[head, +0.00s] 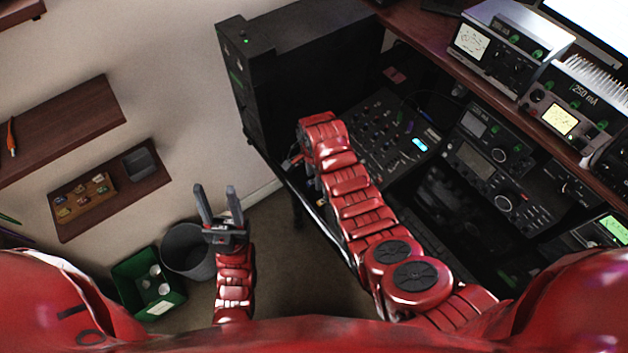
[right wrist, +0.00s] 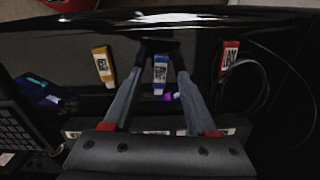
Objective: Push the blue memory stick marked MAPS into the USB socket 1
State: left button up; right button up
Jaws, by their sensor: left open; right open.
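The blue memory stick (right wrist: 160,74) shows in the right wrist view, with a white label too blurred to read surely. My right gripper (right wrist: 160,78) is open, its two fingers on either side of the blue stick with gaps showing. I cannot tell how far above or below the fingertips the stick lies. In the head view the right gripper is mostly hidden by my red forearm at the desk's left end. USB socket 1 cannot be made out. My left gripper (head: 219,193) is open and empty, above the floor in the head view.
In the right wrist view a yellow stick (right wrist: 103,66) lies left of the blue one, and a red stick (right wrist: 230,56) right, beside a black cable (right wrist: 262,84). The head view shows a black cabinet (head: 275,75), radio equipment (head: 490,160), a grey bin (head: 187,250) and wall shelves (head: 75,125).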

jog(key=shift+f, duration=0.1)
jog(key=shift+c, duration=0.3)
grip_shut()
